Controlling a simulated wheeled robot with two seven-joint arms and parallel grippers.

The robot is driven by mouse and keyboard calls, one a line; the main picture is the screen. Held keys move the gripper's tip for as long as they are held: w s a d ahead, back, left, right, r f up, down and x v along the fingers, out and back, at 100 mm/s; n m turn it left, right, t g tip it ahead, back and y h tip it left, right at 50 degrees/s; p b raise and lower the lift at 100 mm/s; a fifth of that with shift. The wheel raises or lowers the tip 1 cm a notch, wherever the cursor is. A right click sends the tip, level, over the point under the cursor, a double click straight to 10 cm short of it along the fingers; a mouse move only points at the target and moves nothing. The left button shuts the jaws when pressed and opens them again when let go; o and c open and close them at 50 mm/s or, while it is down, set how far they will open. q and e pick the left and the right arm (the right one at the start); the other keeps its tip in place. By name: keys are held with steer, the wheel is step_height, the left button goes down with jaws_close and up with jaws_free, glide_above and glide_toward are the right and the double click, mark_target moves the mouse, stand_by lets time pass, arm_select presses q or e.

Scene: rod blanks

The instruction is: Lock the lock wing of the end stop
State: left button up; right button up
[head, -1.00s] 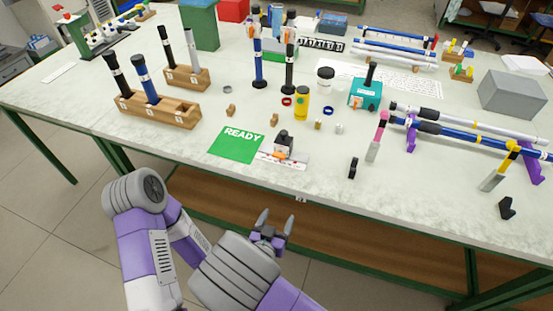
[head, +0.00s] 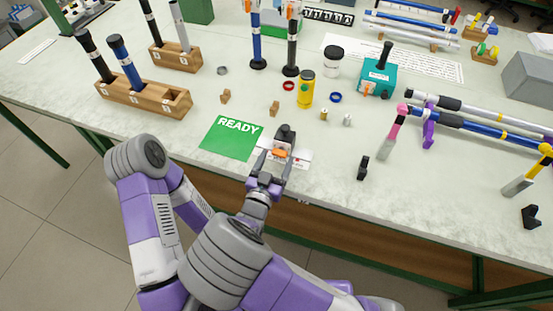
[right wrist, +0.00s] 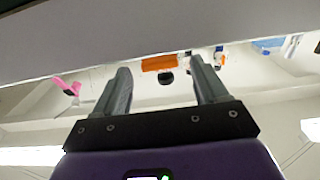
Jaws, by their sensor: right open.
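The end stop (head: 285,139) is a small block with a black top and an orange lock wing (head: 279,153) on its near side. It stands on a white marked strip (head: 301,158) beside the green READY card. My right gripper (head: 274,163) is open at the front of the end stop, its two fingers reaching towards the wing from the near side. In the right wrist view the orange wing (right wrist: 159,63) shows between and just beyond the open fingertips (right wrist: 160,68). I cannot tell whether a finger touches it. My left gripper is not in view.
The green READY card (head: 231,138) lies left of the end stop. A yellow bottle (head: 306,92) and small wooden blocks (head: 274,108) stand behind. A black clip (head: 363,168) and a pink-ended tool (head: 394,132) are to the right. The table's front edge is close.

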steer(key=shift+w+d, duration=0.15)
steer(key=shift+w, duration=0.4)
steer(key=c, duration=1.1)
steer(key=shift+o, duration=0.2)
steer(key=m+b, duration=0.2)
steer(key=shift+f+m, duration=0.2)
steer(key=shift+m, duration=0.2)
steer(key=shift+r+m+b, duration=0.15)
steer(key=shift+m+b, duration=0.55)
steer(key=o, duration=1.1)
steer(key=shift+c, duration=0.2)
